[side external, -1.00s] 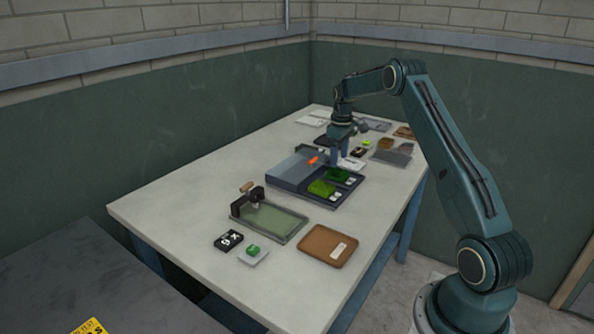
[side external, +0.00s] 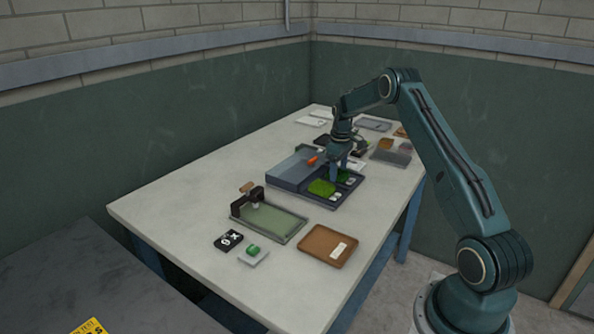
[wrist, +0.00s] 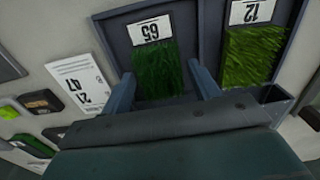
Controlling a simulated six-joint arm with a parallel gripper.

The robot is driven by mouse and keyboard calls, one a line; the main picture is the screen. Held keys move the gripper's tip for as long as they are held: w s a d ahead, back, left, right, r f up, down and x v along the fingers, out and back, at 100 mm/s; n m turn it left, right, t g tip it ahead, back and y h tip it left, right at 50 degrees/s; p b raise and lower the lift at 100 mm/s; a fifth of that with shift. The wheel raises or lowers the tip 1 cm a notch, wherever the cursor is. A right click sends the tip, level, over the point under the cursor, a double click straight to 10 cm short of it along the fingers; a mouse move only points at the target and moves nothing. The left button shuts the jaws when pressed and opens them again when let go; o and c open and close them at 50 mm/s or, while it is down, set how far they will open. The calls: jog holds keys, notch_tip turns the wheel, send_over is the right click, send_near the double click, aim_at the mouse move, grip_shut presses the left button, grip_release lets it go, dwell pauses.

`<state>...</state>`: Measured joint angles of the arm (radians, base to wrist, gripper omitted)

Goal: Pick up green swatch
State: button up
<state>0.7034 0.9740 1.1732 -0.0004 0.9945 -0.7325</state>
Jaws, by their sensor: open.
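Two grass-like green swatches lie in separate compartments of a dark tray (side external: 336,207). The darker green swatch (wrist: 158,70) has a white number label at one end and shows between my fingers in the wrist view. The lighter yellow-green swatch (side external: 321,188) lies in the neighbouring compartment and also shows in the wrist view (wrist: 250,58). My gripper (wrist: 163,88) is open, with one finger on each side of the darker swatch. In the side view my gripper (side external: 339,176) is low over the tray and partly hides that swatch. I cannot tell whether the fingers touch it.
A slate-blue cover (side external: 297,173) with an orange handle (side external: 314,160) sits on the tray's left. A clamp frame with a green plate (side external: 272,222), a brown tray (side external: 328,246) and a green block on a white tile (side external: 253,255) stand nearer. A numbered card (wrist: 78,82) lies beside the tray.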

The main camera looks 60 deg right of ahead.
jog(key=shift+c, duration=0.2)
jog(key=c, duration=0.7)
jog(key=shift+r, duration=0.1)
notch_tip(320, 180, up, 20)
jog(key=shift+f, duration=0.1)
dwell(0.5)
dwell(0.5)
